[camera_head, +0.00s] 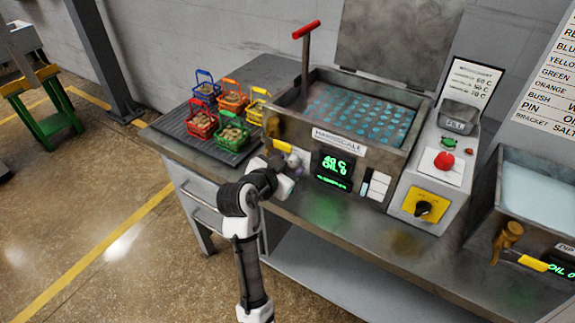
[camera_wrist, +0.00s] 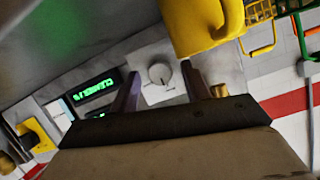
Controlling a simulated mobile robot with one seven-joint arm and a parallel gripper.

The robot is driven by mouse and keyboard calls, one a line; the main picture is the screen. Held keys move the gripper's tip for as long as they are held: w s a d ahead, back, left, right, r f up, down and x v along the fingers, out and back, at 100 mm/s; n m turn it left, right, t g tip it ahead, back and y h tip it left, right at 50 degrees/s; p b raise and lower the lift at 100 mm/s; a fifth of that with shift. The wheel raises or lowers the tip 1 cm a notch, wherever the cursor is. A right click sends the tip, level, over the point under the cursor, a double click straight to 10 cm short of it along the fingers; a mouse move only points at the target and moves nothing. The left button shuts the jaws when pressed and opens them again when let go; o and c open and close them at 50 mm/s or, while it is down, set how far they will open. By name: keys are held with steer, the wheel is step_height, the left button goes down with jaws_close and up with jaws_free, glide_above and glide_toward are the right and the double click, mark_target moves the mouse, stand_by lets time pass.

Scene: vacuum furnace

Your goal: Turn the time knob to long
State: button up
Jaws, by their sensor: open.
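The time knob is likely the round pale grey knob (camera_wrist: 159,74) with a pointer mark, on a light panel beside the green display (camera_wrist: 95,92). In the head view, a small grey knob (camera_head: 294,160) shows at the tank front, left of the display (camera_head: 334,169), partly hidden by my gripper. My gripper (camera_wrist: 160,80) is open, and its fingers appear on either side of the knob. In the head view, my gripper (camera_head: 284,180) is close to the tank front. I cannot tell whether it touches the knob. The dial's markings are too small to read.
A yellow lever (camera_wrist: 205,25) sits close by my fingers in the wrist view. Colored baskets (camera_head: 230,135) stand on a dark mat left of the tank (camera_head: 375,155). A black knob on a yellow plate (camera_head: 425,207) and a red button (camera_head: 444,161) are at right.

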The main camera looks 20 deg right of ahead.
steer(key=c, duration=1)
steer(key=shift+b, duration=0.3)
steer(key=m+b, duration=0.1)
steer(key=m+t+b, duration=0.1)
steer(key=b, duration=0.1)
steer(key=shift+s+f+y, duration=0.1)
steer(key=shift+f+y, duration=0.15)
steer(key=shift+y, duration=0.05)
steer(key=m+t+b, duration=0.1)
steer(key=m+b, duration=0.1)
steer(key=b, duration=0.1)
steer(key=m+t+y+b, duration=0.1)
steer(key=b, duration=0.2)
steer(key=shift+s+d+f+m, duration=0.15)
steer(key=shift+f+m, duration=0.05)
steer(key=shift+m, duration=0.2)
steer(key=m+t+b, duration=0.2)
steer(key=m+b, duration=0.1)
steer(key=b, duration=0.2)
steer(key=shift+b, duration=0.3)
steer(key=shift+r+m+t+b, duration=0.1)
steer(key=shift+m+t+b, duration=0.2)
steer(key=shift+m+b, duration=0.35)
